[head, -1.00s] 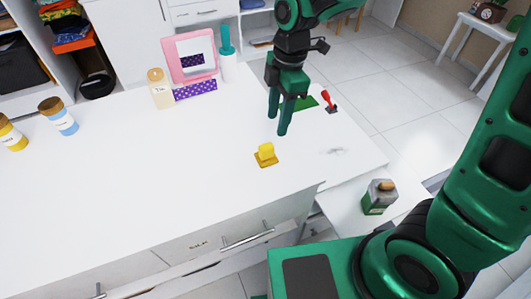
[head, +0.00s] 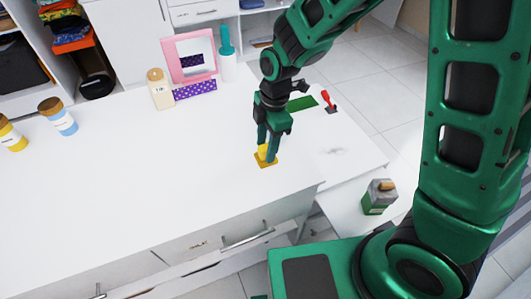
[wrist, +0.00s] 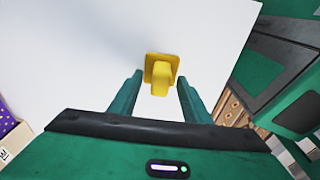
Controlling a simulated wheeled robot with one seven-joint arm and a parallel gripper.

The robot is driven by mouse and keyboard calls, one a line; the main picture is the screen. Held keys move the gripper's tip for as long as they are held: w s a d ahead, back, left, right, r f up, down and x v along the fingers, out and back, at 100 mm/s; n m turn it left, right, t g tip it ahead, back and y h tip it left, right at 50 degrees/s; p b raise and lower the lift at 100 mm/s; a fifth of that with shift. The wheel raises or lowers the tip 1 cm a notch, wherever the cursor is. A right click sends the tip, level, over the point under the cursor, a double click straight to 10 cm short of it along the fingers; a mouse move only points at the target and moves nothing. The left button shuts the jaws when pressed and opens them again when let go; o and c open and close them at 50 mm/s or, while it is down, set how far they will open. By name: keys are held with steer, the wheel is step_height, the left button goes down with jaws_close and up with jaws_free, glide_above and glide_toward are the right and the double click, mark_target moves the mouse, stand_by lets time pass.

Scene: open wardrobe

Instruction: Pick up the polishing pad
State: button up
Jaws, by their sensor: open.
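The yellow polishing pad (head: 265,160), a flat base with an upright grip, sits on the white counter (head: 130,190) near its front right part. My gripper (head: 267,150) is right above it, pointing down, and its fingers partly hide the pad's grip. In the wrist view the pad (wrist: 161,72) lies ahead of and between the two green fingers of my gripper (wrist: 158,92). The fingers are apart, with gaps on both sides of the grip; I cannot see contact.
A pink-framed mirror (head: 191,57), a purple dotted box (head: 195,90), a cream bottle (head: 160,90) and a teal-topped bottle (head: 227,62) stand behind. A green pad (head: 301,104) and a red-handled tool (head: 328,100) lie right of my gripper. The counter left of the pad is clear.

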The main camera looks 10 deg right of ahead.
mark_target(261, 149)
steer(key=shift+f, duration=0.3)
steer(key=shift+c, duration=0.6)
jaws_close()
steer(key=shift+r, duration=0.1)
steer(key=shift+r, duration=0.45)
steer(key=r, duration=0.2)
steer(key=s+a+r, duration=0.1)
steer(key=r, duration=0.1)
steer(key=s+a+r, duration=0.6)
steer(key=s+a, duration=0.1)
steer(key=shift+s+a, duration=0.15)
steer(key=shift+s, duration=0.05)
